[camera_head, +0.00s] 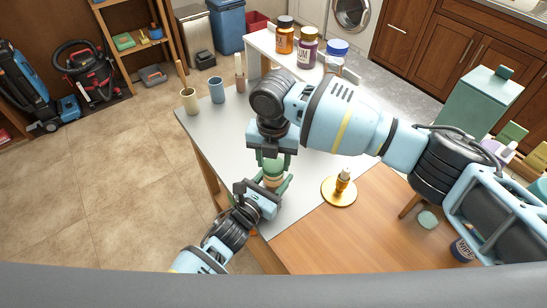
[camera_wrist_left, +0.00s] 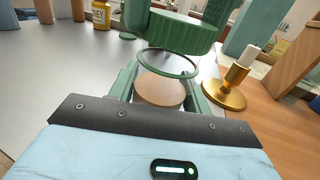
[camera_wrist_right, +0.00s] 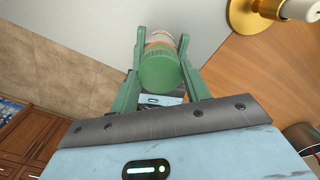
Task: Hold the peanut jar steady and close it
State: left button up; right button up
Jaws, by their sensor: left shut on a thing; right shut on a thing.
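The peanut jar (camera_head: 273,181) stands between the fingers of my left gripper (camera_head: 272,188), which is shut on it. In the left wrist view the jar's brown body (camera_wrist_left: 160,91) shows between the fingers, with a thin green ring (camera_wrist_left: 168,63) at its top. The ribbed green lid (camera_wrist_left: 182,32) is above that ring, and a narrow gap seems to show between them. My right gripper (camera_head: 272,158) is shut on the lid from above. In the right wrist view the lid's top (camera_wrist_right: 159,73) is between the fingers, with the jar partly hidden behind it.
A gold round stand (camera_head: 339,193) with an upright post is right of the jar. Cups (camera_head: 217,90) stand at the table's far left edge. Several capped bottles (camera_head: 307,50) stand on a raised white shelf behind. A green canister (camera_head: 483,105) is at the right.

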jog(key=shift+f, duration=0.45)
